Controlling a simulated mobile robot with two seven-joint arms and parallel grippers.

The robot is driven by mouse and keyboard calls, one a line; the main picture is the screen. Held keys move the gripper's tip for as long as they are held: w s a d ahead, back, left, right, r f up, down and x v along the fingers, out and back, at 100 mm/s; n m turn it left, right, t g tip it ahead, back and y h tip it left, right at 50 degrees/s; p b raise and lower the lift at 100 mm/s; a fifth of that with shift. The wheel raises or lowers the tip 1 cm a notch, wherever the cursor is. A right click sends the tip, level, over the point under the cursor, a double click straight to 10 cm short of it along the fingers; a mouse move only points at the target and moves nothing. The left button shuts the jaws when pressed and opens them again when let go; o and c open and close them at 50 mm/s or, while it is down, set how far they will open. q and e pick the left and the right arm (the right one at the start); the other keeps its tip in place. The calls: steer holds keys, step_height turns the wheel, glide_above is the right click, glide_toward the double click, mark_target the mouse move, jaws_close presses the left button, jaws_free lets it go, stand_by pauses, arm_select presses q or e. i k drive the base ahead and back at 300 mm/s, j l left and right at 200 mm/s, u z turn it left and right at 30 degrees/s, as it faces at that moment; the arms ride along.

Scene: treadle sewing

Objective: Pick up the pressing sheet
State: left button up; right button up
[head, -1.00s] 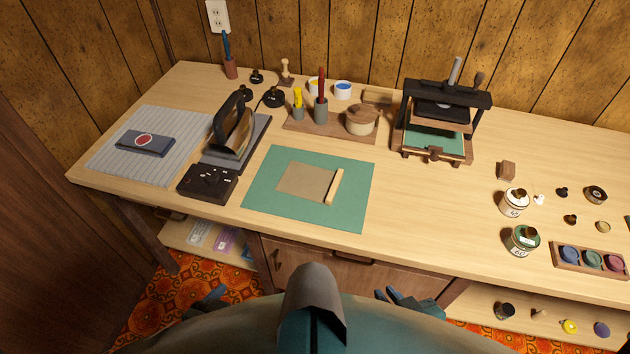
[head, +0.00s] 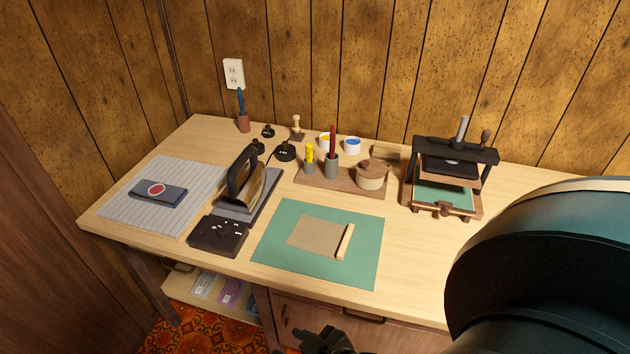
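The pressing sheet (head: 316,236) appears to be the tan rectangular sheet lying flat on the green mat (head: 285,262). A pale wooden strip (head: 345,242) runs along its right edge. A black gripper (head: 318,338), apparently my right one, shows only in part at the bottom edge. It is in front of and below the table's front edge, apart from the sheet and seemingly empty. Whether its fingers are open or shut is unclear. My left gripper is not in view.
An iron (head: 247,183) and a black control box (head: 219,236) stand left of the mat. A wooden tray (head: 312,182) with pots is behind it. A small press (head: 445,185) stands back right. My large teal arm link hides the table's right side.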

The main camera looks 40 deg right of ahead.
mark_target(322, 238)
steer(key=k+l+u, duration=0.25)
steer(key=l, duration=0.15)
steer(key=k+l+u, duration=0.15)
steer(key=l+u, duration=0.15)
steer(key=l, duration=0.6)
steer(key=i, duration=0.05)
